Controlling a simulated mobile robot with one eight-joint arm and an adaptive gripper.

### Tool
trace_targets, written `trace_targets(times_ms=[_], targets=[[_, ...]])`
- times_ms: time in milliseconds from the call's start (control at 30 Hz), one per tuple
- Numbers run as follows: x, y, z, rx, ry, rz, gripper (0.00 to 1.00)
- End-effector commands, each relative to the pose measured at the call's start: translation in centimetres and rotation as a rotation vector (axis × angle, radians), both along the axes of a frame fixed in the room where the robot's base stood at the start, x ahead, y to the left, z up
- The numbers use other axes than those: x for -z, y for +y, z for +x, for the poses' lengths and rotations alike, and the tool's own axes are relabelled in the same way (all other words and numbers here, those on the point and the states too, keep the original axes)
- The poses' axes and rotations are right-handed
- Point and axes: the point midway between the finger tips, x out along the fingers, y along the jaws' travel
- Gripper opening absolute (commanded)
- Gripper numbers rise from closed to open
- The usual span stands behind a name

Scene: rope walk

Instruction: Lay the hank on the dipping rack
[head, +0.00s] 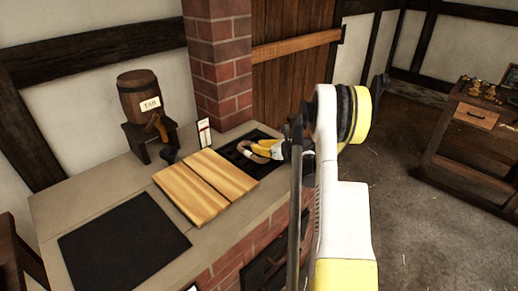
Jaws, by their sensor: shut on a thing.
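The hank is over a dark slotted grate (231,154) set in the counter top, beside the brick pillar. I cannot tell whether the hank touches the grate. This grate may be the dipping rack, but no label shows for it. My arm hides the grate's right side and part of what lies behind it.
Two pale wooden boards (205,187) lie left of the grate. A black plate (123,239) lies at the counter's near left. A labelled barrel (139,95) and a small white card (204,132) stand behind. A wooden bench (465,135) stands far right across open floor.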

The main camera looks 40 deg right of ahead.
Motion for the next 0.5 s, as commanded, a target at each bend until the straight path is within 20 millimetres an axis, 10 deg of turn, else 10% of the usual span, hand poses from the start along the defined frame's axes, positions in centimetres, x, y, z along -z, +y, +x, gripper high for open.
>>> trace_targets(times_ms=[167, 200, 233, 500], targets=[[0.40, -0.01, 0.00, 0.000, 0.000, 0.000, 0.00], [0.28, -0.01, 0.00, 0.000, 0.000, 0.000, 0.30], [0.26, -0.01, 0.00, 0.000, 0.000, 0.000, 0.36], [0.20, 0.00, -0.01, 0.000, 0.000, 0.000, 0.36]])
